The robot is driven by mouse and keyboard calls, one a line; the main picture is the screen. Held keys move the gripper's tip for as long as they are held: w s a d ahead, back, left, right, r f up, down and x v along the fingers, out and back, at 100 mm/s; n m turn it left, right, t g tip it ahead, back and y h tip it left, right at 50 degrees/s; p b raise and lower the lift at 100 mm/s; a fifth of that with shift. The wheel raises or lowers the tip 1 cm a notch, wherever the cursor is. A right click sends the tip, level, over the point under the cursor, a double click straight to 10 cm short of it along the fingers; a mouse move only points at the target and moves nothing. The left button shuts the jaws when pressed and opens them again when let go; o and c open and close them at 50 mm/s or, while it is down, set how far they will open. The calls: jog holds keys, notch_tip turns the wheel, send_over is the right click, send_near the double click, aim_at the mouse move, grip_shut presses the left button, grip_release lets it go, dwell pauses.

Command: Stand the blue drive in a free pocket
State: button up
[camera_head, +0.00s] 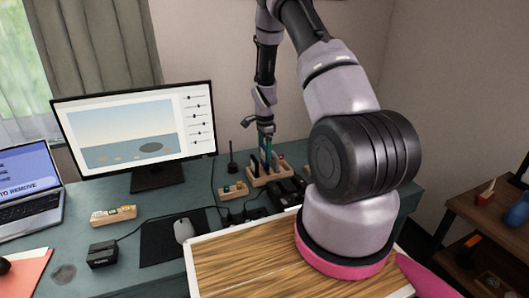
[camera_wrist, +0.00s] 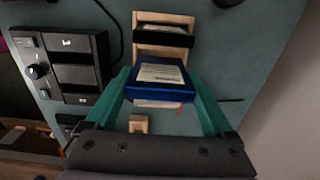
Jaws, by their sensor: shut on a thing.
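The blue drive (camera_wrist: 158,80), with a pale label on its upper face, is between the two teal fingers of my gripper (camera_wrist: 160,92) in the wrist view. My gripper is shut on it. In the head view my gripper (camera_head: 266,146) is over the wooden rack (camera_head: 262,181) at the back of the desk. The rack's far end (camera_wrist: 165,17) shows beyond the drive in the wrist view, with a black item (camera_wrist: 162,36) across it. The drive and fingers hide the rack's middle, so I cannot tell whether the drive is inside a pocket or above it.
A black device with a knob (camera_wrist: 37,71) and bays stands beside the rack. A monitor (camera_head: 135,125), mouse (camera_head: 183,230), small wooden holders (camera_head: 113,215) and a black box (camera_head: 102,254) are to the left. A wood-topped surface (camera_head: 245,268) is in front.

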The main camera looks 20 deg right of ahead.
jog(key=shift+f, duration=2.1)
jog(key=o, duration=1.4)
notch_tip(320, 180, up, 11)
jog(key=shift+f, duration=0.15)
